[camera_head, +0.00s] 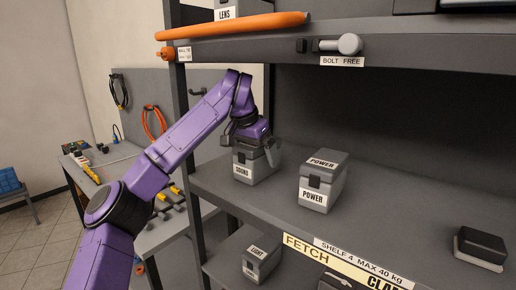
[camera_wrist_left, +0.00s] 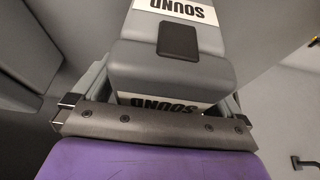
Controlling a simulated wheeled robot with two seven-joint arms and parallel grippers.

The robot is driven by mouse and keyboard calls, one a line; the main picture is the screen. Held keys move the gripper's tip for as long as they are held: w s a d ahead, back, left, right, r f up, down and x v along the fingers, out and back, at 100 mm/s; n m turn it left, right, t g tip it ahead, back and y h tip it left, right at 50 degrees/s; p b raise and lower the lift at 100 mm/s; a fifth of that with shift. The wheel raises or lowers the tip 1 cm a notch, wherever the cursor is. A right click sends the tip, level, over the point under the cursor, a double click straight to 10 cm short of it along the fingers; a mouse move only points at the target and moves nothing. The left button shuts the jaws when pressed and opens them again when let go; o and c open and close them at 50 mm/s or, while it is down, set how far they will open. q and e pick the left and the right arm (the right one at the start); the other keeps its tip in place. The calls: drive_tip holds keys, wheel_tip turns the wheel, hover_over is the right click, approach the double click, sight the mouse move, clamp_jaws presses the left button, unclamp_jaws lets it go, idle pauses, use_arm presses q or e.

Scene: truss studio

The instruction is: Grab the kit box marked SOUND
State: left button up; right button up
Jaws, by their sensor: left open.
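The kit box marked SOUND (camera_head: 251,169) is a grey box with a white label, standing at the left end of the middle shelf. My left gripper (camera_head: 252,146) is right at its top, with one finger to each side of the box. In the left wrist view the SOUND box (camera_wrist_left: 172,68) fills the middle, between the two finger sides of my gripper (camera_wrist_left: 155,115). The jaws are open around it. Whether the fingers touch its sides cannot be told. My right gripper is not in view.
A box marked POWER (camera_head: 313,196) stands to the right on the same shelf (camera_head: 390,205). A LIGHT box (camera_head: 262,262) sits below. A dark case (camera_head: 481,245) lies at the far right. The upper shelf carries an orange tube (camera_head: 235,25); a post (camera_head: 181,110) stands close left.

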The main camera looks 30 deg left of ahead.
use_arm(q)
drive_tip(key=shift+f, duration=0.4)
drive_tip(key=shift+a, duration=0.1)
drive_tip(key=c, duration=1.4)
drive_tip(key=shift+r, duration=0.2)
